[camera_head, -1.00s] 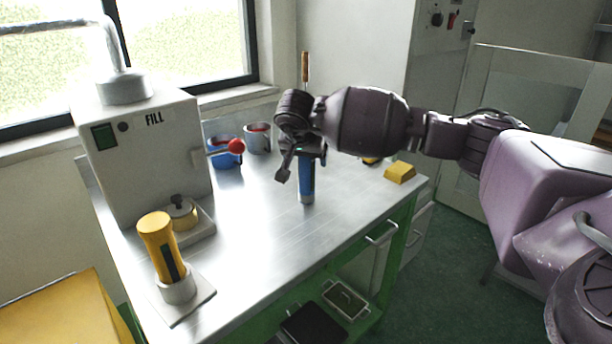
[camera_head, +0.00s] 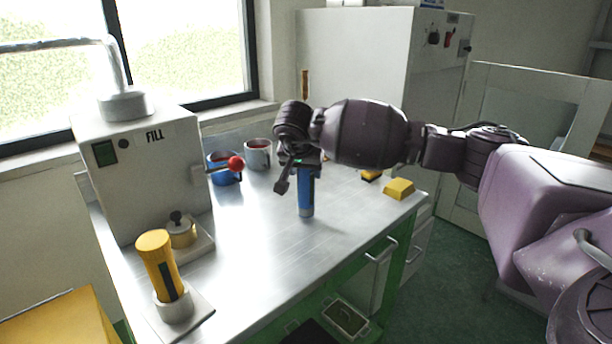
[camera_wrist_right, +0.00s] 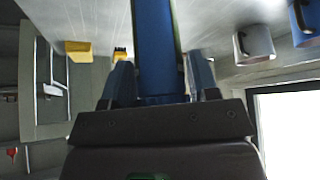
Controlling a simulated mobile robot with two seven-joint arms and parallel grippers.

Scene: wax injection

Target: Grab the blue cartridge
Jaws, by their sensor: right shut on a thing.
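The blue cartridge (camera_head: 306,192) is upright over the middle of the metal table in the head view, with a grey lower end. I cannot tell whether that end touches the table. My right gripper (camera_head: 305,165) is shut on its upper part from above. In the right wrist view the blue cartridge (camera_wrist_right: 157,50) runs between the two fingers of my right gripper (camera_wrist_right: 160,82). My left gripper is not in view.
A white FILL machine (camera_head: 140,170) with a red-knobbed lever stands at the left. A yellow cartridge (camera_head: 158,262) stands in a holder in front of it. Blue (camera_head: 222,168) and grey (camera_head: 258,154) cups are at the back. A yellow block (camera_head: 399,188) lies at the right edge.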

